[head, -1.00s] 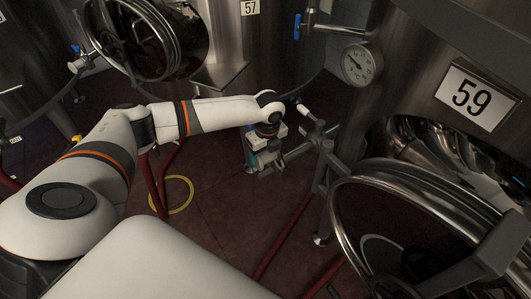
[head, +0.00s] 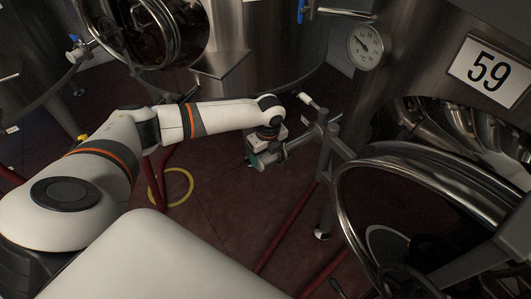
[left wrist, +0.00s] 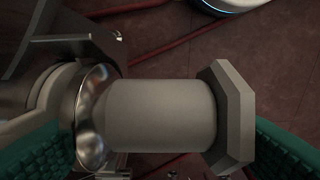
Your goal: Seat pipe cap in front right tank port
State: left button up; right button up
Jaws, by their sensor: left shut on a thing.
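The pipe cap (left wrist: 165,113) is a matte grey cylinder with a wider angular flange (left wrist: 232,115) at its right end in the left wrist view. My left gripper (left wrist: 158,132), with teal ribbed fingers, is shut with the cap lying between its fingers. The cap's left end meets a shiny rounded metal collar (left wrist: 92,115); whether it is seated cannot be told. In the head view my left gripper (head: 256,160) is beside the pipework (head: 312,131) at the lower left of the tank numbered 59 (head: 415,45). The port mouth is hidden. My right gripper is not in view.
A round dial gauge (head: 365,48) and a large open round hatch (head: 352,200) are on tank 59's side. Another steel tank (head: 255,45) stands behind. Red hoses (head: 290,230) and a yellow ring (head: 171,187) lie on the dark red floor, which is otherwise open around the gripper.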

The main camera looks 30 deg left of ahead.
pick_arm(q)
jog(key=shift+d+f, duration=0.1)
jog(key=shift+d, duration=0.1)
jog(key=shift+f, duration=0.2)
dwell(0.3)
jog(key=o, duration=1.2)
jog(key=shift+r, duration=0.1)
